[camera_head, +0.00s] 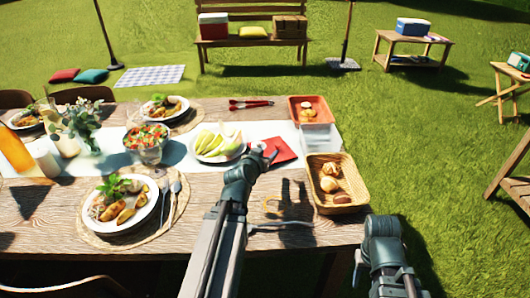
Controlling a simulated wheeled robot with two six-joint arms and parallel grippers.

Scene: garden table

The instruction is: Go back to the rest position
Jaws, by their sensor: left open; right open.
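My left gripper (264,154) reaches over the table from the bottom middle. It is open and empty, with its fingertips between the white plate of sliced fruit (217,143) and the red napkin (279,150). My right gripper (380,226) is at the lower right, by the table's right end and below the wicker bread basket (364,207). It is open; its fingers are hard to make out and nothing shows held in it.
The wooden table (290,238) also holds a terracotta tray (325,112), a salad bowl (147,151), a plate of food (124,222) and a juice bottle (14,150). Red tongs (251,103) lie at the back. Open grass lies to the right; a bench (235,42) stands behind.

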